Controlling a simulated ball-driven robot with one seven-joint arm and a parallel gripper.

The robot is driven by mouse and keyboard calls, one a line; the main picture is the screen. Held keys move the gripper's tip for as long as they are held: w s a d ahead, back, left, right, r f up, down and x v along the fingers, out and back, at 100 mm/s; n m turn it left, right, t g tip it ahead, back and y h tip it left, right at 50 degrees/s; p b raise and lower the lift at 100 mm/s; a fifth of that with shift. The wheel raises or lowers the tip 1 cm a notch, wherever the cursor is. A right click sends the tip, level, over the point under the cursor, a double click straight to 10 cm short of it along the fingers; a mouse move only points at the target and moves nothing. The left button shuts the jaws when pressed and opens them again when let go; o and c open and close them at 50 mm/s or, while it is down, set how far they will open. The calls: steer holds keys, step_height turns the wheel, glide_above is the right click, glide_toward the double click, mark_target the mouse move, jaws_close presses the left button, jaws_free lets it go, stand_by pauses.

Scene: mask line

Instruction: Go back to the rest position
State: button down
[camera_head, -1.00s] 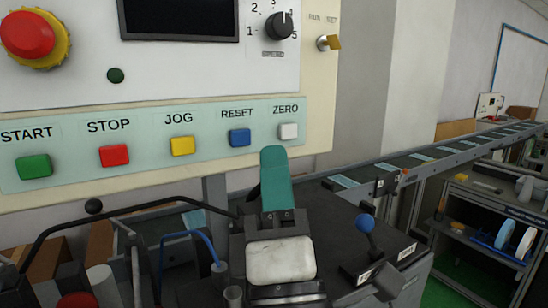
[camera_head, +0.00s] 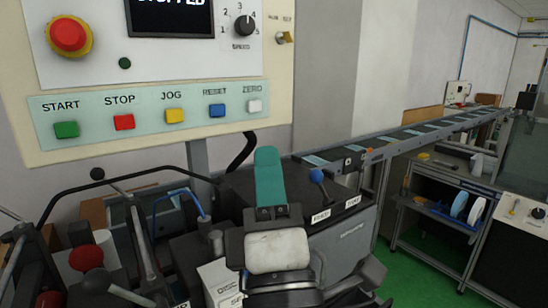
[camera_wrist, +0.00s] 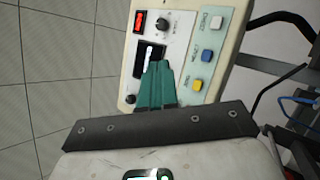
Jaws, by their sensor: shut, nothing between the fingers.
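My gripper (camera_head: 267,156) has teal fingers that are shut together with nothing between them. In the head view it points up, below and in front of the control panel (camera_head: 240,112), apart from its buttons. The fingers also show in the wrist view (camera_wrist: 160,72), where they overlap the panel in the picture. The panel carries a green START button (camera_head: 66,129), a red STOP (camera_head: 124,122), a yellow JOG (camera_head: 174,115), a blue RESET (camera_head: 217,110) and a white ZERO (camera_head: 254,105). Its display (camera_head: 172,18) shows text that seems to read STOPPED.
A conveyor (camera_head: 420,132) runs back to the right. A dark machine body with a blue-knobbed lever (camera_head: 317,177) stands just right of my gripper. Black rails and hoses crowd the lower left.

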steer(key=w+d+f+m+g+h, duration=0.25)
steer(key=d+f+m+g, duration=0.2)
steer(key=d+f, duration=0.35)
steer(key=w+d+f+m+g+h, duration=0.1)
steer(key=d+f+m+g+h, duration=0.3)
steer(key=d+f, duration=0.5)
steer(key=s+d+f+m+g, duration=0.2)
steer(key=d+f+m, duration=0.1)
steer(key=f, duration=0.5)
steer(key=s+d+f+m+g, duration=0.2)
steer(key=d+f+m, duration=0.1)
steer(key=f, duration=0.5)
steer(key=s+d+f+m+g+y, duration=0.1)
steer(key=s+d+f+m+g, duration=0.1)
steer(key=s+f+g, duration=0.4)
steer(key=s+d+f+m+g+y, duration=0.1)
steer(key=s+d+f+m+g, duration=0.2)
steer(key=s+f, duration=1.1)
steer(key=s+m+g, duration=0.2)
steer(key=s, duration=0.3)
steer(key=shift+s+f+g+y, duration=0.25)
steer(key=shift+s+g+y, duration=0.1)
